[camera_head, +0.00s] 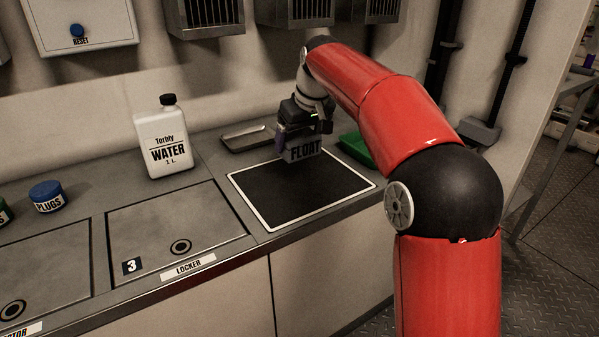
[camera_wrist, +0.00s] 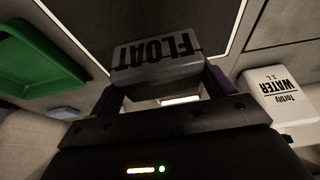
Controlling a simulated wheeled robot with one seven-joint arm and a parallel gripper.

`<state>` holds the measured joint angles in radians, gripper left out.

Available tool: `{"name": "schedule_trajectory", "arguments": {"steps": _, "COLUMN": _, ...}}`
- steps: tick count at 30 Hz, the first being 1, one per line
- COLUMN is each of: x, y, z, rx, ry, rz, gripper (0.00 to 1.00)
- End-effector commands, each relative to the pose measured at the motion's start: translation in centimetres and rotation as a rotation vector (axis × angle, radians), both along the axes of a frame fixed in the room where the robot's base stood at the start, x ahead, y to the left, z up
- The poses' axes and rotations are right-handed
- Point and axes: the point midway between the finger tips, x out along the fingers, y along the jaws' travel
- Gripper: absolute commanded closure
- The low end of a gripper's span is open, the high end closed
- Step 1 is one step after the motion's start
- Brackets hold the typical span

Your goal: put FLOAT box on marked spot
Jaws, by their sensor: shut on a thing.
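The FLOAT box (camera_head: 304,150) is a small grey box with dark lettering. It is between the fingers of my gripper (camera_head: 298,130), over the back part of the black mat with a white outline (camera_head: 290,202). In the wrist view the FLOAT box (camera_wrist: 160,58) sits between both fingers of my gripper (camera_wrist: 163,85), with its label facing the camera. The white-outlined black area (camera_wrist: 90,20) lies behind it. I cannot tell whether the box touches the mat or is slightly above it.
A green tray (camera_head: 357,149) is right of the mat, partly behind my arm. A metal tray (camera_head: 247,137) lies behind the mat. A white WATER bottle (camera_head: 164,140) and a blue PLUGS tub (camera_head: 47,196) stand to the left. The LOCKER hatch (camera_head: 178,232) is bare.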

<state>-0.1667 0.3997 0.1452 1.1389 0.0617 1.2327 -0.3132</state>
Motion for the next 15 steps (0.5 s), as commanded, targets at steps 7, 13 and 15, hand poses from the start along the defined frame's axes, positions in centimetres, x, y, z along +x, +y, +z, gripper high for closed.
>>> {"name": "schedule_trajectory", "arguments": {"steps": 7, "x": 0.0, "y": 0.0, "z": -3.3, "rx": 0.000, "ry": -0.002, "rz": 0.000, "gripper": 0.44}}
{"name": "schedule_trajectory", "arguments": {"steps": 13, "x": 0.0, "y": 0.0, "z": -5.2, "rx": 0.000, "ry": 0.000, "rz": -0.001, "gripper": 0.44}}
{"name": "schedule_trajectory", "arguments": {"steps": 15, "x": 0.0, "y": 0.0, "z": -6.3, "rx": 0.000, "ry": 0.000, "rz": -0.001, "gripper": 0.44}}
